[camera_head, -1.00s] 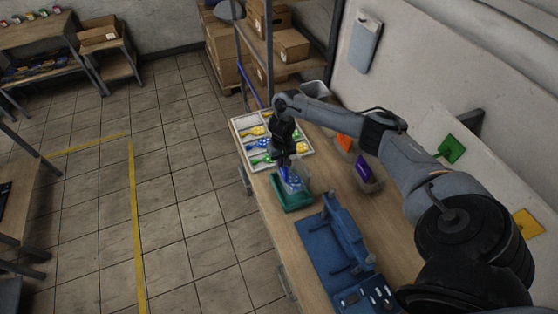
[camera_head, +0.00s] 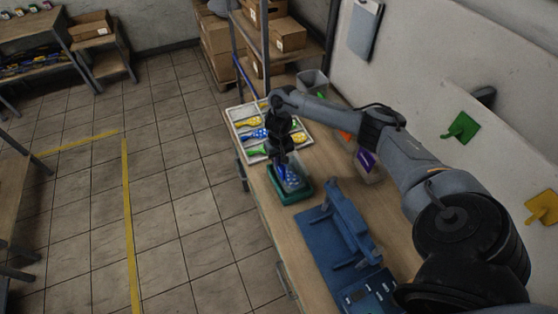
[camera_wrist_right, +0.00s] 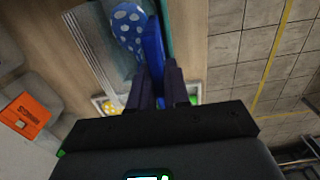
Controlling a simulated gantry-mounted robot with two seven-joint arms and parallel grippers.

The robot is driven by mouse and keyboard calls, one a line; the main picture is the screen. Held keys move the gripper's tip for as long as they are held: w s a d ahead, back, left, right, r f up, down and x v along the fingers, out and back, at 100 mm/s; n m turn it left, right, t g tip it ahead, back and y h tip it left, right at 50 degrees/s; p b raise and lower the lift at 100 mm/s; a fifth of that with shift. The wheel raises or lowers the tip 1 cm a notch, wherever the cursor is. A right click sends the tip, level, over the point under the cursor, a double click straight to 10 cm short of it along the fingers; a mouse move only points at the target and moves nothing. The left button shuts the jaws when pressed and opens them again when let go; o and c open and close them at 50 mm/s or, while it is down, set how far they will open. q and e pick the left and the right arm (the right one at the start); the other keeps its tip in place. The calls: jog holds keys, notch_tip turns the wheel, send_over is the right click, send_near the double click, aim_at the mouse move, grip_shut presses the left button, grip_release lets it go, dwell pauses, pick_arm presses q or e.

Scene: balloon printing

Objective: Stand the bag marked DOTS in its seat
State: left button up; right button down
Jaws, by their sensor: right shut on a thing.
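My right gripper (camera_head: 284,160) is shut on a clear bag (camera_head: 292,180) holding a blue balloon with white dots. The bag hangs down from the jaws at the green seat (camera_head: 298,197) on the bench. In the right wrist view the gripper (camera_wrist_right: 158,82) pinches a blue strip of the bag, and the dotted balloon (camera_wrist_right: 128,25) shows beyond the fingers. The word on the bag cannot be read. Whether the bag's lower edge touches the seat's floor is hard to tell. My left gripper is not in view.
A white tray (camera_head: 234,111) with several coloured balloons lies behind the seat. A blue fixture (camera_head: 345,235) stands in front. Bins with an orange card (camera_head: 345,135) and a purple card (camera_head: 366,160) stand to the right, near the wall.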

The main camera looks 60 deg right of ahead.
jog(key=shift+f+b, duration=1.45)
jog(key=shift+b, duration=0.3)
jog(key=shift+f, duration=0.6)
jog(key=c, duration=1.1)
grip_release()
jog(key=shift+o, duration=0.4)
